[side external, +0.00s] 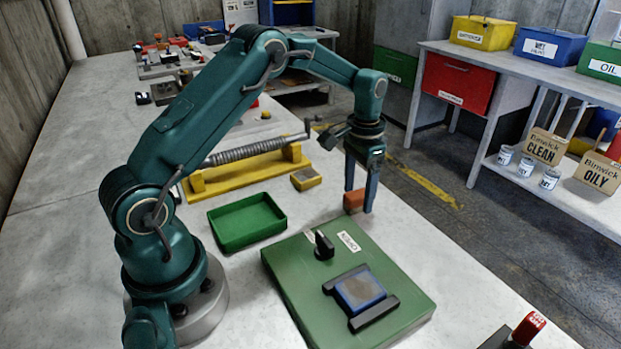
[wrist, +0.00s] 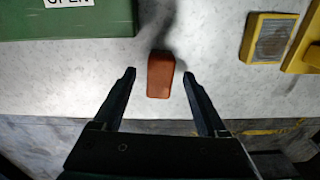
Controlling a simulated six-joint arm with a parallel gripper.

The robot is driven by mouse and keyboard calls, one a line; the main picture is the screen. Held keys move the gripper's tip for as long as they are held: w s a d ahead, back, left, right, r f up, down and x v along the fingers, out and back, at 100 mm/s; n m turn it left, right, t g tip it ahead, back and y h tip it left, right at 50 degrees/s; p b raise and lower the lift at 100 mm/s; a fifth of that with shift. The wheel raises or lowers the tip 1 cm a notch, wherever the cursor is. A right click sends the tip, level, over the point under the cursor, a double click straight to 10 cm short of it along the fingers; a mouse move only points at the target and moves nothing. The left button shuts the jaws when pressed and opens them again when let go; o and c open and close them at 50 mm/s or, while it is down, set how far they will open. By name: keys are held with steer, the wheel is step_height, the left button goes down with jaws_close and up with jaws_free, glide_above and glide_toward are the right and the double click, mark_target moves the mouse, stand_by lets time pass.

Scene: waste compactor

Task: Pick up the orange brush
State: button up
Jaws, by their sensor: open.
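The orange brush (side external: 354,200) is a small orange-brown block on the grey bench top, near the bench's edge beyond the green panel. In the wrist view the brush (wrist: 160,75) lies between and just ahead of my fingertips, with bare bench on either side. My gripper (side external: 361,200) points down at the brush with its fingers apart. In the wrist view my gripper (wrist: 159,74) is open and empty, with a gap on each side of the brush. In the side view a finger partly covers the brush.
A green panel (side external: 285,285) with a black knob and a blue pad lies close to the brush. A green tray (side external: 245,221), a yellow-framed block (side external: 306,179) and a yellow stand with a spring (side external: 250,172) sit nearby. The bench edge (wrist: 160,121) is close.

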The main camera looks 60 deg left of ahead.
mark_target(354, 192)
steer(key=shift+f, duration=0.55)
jaws_close()
steer(key=shift+r, duration=0.15)
steer(key=shift+r, duration=0.55)
steer(key=r, duration=0.3)
steer(key=shift+s+a+r, duration=0.2)
steer(key=shift+s+a, duration=0.05)
steer(key=shift+a, duration=0.1)
steer(key=s+a+r, duration=0.6)
steer(key=a, duration=0.2)
steer(key=shift+s+a+r, duration=0.15)
steer(key=shift+s+a, duration=0.1)
steer(key=shift+s, duration=0.15)
